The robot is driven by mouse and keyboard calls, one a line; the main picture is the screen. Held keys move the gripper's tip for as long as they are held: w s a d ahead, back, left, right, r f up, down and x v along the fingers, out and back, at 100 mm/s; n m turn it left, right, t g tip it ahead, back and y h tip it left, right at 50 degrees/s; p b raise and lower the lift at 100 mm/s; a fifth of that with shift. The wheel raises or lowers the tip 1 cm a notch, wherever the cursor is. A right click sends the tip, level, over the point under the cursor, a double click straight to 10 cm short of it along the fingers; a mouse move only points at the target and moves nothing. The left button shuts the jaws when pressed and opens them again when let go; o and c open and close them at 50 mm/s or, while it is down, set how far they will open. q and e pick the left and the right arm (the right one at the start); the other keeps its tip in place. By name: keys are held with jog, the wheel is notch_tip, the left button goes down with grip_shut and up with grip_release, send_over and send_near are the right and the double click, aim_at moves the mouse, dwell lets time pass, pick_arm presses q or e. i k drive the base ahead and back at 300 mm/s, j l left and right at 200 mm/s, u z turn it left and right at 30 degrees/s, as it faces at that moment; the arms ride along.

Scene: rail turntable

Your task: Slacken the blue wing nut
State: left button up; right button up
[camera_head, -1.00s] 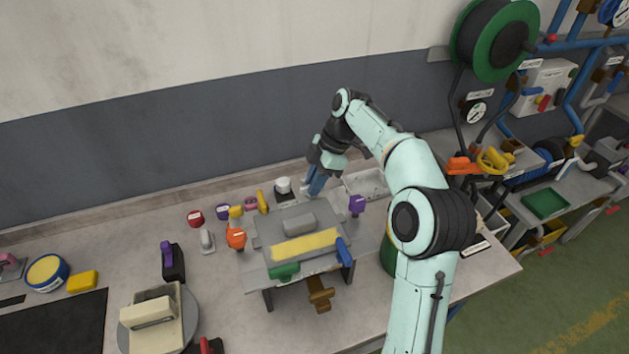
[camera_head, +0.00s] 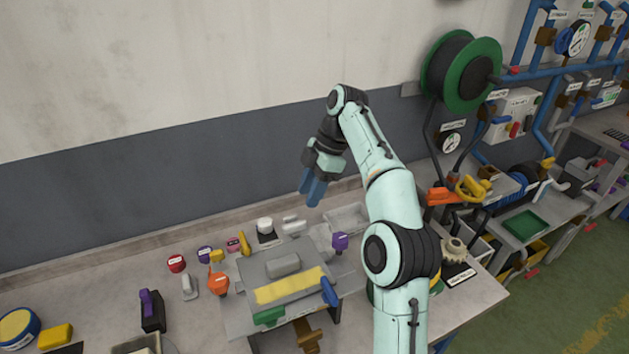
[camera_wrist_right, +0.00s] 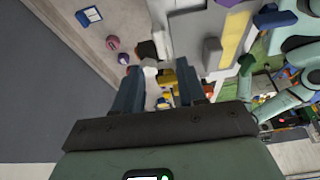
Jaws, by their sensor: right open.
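A fixture with a grey plate and a yellow strip (camera_head: 290,285) stands on the bench. A blue winged knob (camera_head: 330,291), which looks like the blue wing nut, sits at its front right corner. A blue piece also shows near the top of the right wrist view (camera_wrist_right: 268,17). My right gripper (camera_head: 311,191) has blue fingers and hangs above the back of the bench, behind and above the fixture, well apart from the blue knob. Its fingers are apart (camera_wrist_right: 160,92), and I see nothing gripped between them. My left gripper is not in view.
Around the fixture are a green knob (camera_head: 268,316), an orange knob (camera_head: 218,284), a purple knob (camera_head: 340,242) and a pale winged piece (camera_head: 293,226). A white tray (camera_head: 347,217) lies behind. A green cable reel (camera_head: 459,74) is mounted at the right.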

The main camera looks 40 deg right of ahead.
aim_at(329, 296)
jog(key=k, duration=1.5)
